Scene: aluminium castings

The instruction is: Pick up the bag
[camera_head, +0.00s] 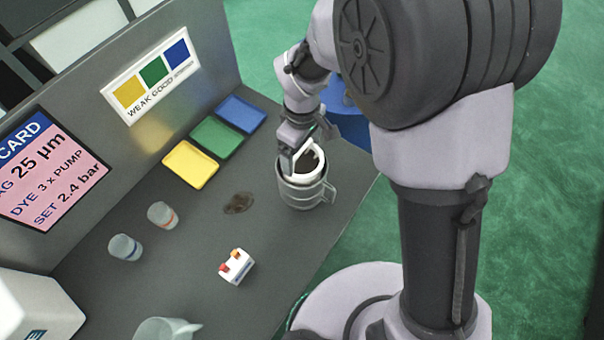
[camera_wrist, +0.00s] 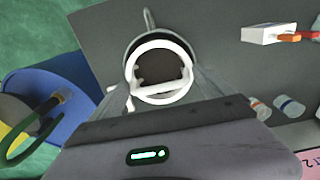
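A metal jug (camera_head: 299,193) stands on the grey bench near its right edge. It also shows in the wrist view, where its handle (camera_wrist: 148,20) points up. A white ring (camera_head: 316,160) with a dark inside sits at the jug's mouth and looks like the rim of the bag. In the wrist view the ring (camera_wrist: 186,78) faces me, with a white bar across its lower part. The bag's body is hidden in the jug. My gripper (camera_head: 295,158) is down at the ring, right over the jug. Its fingertips do not show clearly, so I cannot tell whether they grip the ring.
Yellow (camera_head: 190,165), green (camera_head: 217,137) and blue (camera_head: 241,112) pads lie behind the jug. A clear pitcher (camera_head: 165,331) stands at the front.

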